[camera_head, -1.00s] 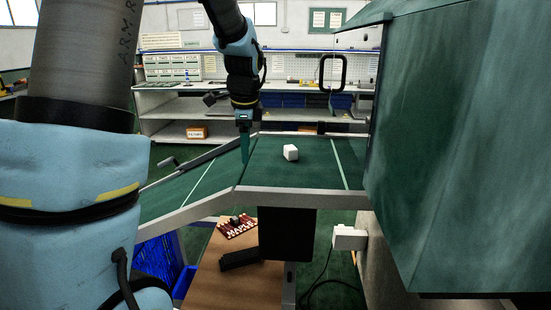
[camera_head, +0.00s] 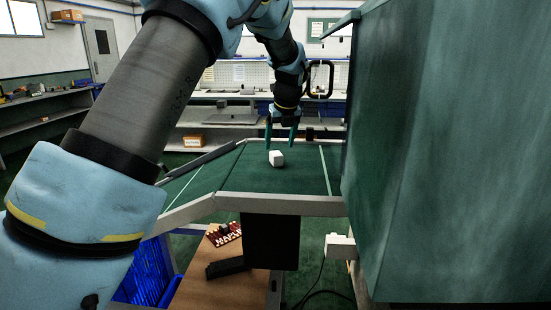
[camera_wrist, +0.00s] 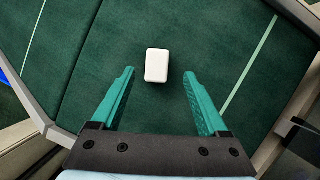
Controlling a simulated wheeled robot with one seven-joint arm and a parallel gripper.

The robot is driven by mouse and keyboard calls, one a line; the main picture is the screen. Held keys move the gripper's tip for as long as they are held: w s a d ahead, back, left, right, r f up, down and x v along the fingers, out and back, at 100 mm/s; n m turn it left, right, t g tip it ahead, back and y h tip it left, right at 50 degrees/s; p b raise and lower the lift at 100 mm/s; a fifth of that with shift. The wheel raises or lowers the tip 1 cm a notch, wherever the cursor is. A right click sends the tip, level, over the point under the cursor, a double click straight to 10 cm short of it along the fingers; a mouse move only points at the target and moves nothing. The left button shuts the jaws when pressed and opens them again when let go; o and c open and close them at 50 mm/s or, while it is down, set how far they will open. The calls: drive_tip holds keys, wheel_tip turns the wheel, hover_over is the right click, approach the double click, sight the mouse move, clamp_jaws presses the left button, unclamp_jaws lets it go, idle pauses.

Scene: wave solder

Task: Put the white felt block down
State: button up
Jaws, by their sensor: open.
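The white felt block (camera_head: 277,158) rests on the green surface of the bench (camera_head: 240,180). My gripper (camera_head: 282,143) is open, with its two green fingers pointing down above or just behind the block. In the wrist view the block (camera_wrist: 157,65) lies on the green surface, centred between the lines of the fingers and a little beyond their tips. The open gripper (camera_wrist: 159,76) holds nothing there, and a gap shows on both sides of the block. Whether the fingertips touch the surface is hard to tell.
A large green housing (camera_head: 450,150) stands close on the right. Pale rails edge the green surface, and a dark bar runs along its left side. A wooden table (camera_head: 235,285) with a red rack (camera_head: 222,234) stands below. Green surface around the block is clear.

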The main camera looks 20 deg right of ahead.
sight(276, 153)
drive_tip(key=shift+p+x, duration=1)
drive_tip(key=shift+x, duration=1.75)
drive_tip(key=shift+a, duration=0.2)
drive_tip(key=shift+c, duration=0.2)
clamp_jaws()
